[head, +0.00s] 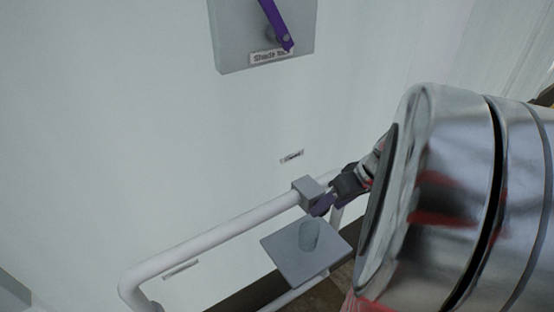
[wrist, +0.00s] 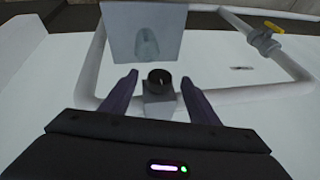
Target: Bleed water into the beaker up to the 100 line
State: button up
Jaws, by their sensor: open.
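The beaker (head: 309,236) is a small translucent grey cup standing on a square grey plate (head: 285,262) below the white pipe. It also shows in the wrist view (wrist: 147,44), beyond my fingers; its water level and marks cannot be read. A grey block (head: 306,190) sits on the pipe above the plate. In the wrist view, a dark round knob (wrist: 160,79) stands out from this block. My gripper (head: 320,207) is open, with its purple fingers (wrist: 159,77) on either side of the knob and gaps visible on both sides.
The white pipe (head: 215,236) runs along the pale wall. A yellow-handled valve (wrist: 266,37) is on the pipe in the wrist view. A purple lever (head: 274,20) on a grey wall box (head: 235,45) is higher up. Small labels (head: 291,157) are on the wall.

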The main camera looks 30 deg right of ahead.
jog(key=shift+x, duration=0.8)
jog(key=c, duration=1.1)
